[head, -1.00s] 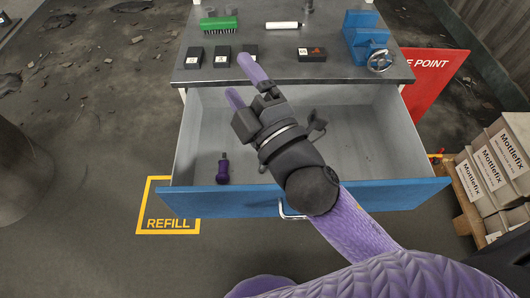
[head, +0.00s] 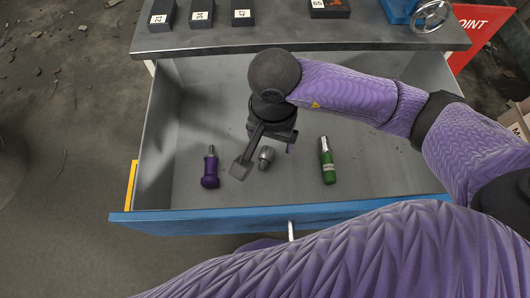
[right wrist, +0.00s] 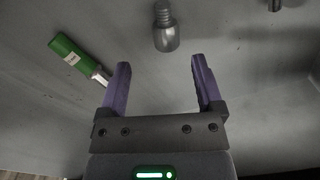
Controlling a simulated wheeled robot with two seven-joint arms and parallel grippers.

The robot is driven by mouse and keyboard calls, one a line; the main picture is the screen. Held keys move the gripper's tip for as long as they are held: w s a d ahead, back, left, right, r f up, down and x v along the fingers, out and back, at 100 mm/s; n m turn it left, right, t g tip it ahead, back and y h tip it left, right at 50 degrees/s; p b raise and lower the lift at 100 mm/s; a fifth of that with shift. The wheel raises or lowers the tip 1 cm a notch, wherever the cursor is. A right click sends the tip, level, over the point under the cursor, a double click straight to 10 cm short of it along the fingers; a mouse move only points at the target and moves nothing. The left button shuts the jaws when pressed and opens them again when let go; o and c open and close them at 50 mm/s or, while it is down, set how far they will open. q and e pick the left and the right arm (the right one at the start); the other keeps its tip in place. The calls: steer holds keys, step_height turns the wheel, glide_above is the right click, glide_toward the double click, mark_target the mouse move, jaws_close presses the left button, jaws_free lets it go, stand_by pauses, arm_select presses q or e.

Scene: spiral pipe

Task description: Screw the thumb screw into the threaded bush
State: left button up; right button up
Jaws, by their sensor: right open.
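A grey metal thumb screw (head: 266,154) with a threaded shank and a round head lies on the floor of the open drawer. In the right wrist view the thumb screw (right wrist: 165,31) is beyond the fingertips, roughly centred between them and not gripped. My right gripper (head: 265,162) is over the drawer, pointing down, open and empty; its purple fingers show in the right wrist view (right wrist: 160,62). I cannot make out the threaded bush in these frames. My left gripper is not in view.
A purple-handled tool (head: 210,170) lies left of the screw. A green-handled tool (head: 327,165) lies to its right. The blue drawer front (head: 180,222) and the grey bench edge (head: 210,46) bound the space. Numbered dark blocks (head: 202,14) and a blue vise (head: 402,10) stand on the bench.

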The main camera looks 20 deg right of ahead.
mark_target(267, 150)
steer(key=f+b, duration=0.1)
steer(key=f, duration=0.2)
steer(key=f+b, duration=0.1)
steer(key=f, duration=0.1)
steer(key=shift+w+a+f+b, duration=0.15)
steer(key=shift+w+a+b, duration=0.05)
steer(key=shift+a+b, duration=0.15)
steer(key=shift+f, duration=0.1)
steer(key=shift+r, duration=0.2)
steer(key=c, duration=1)
jaws_close()
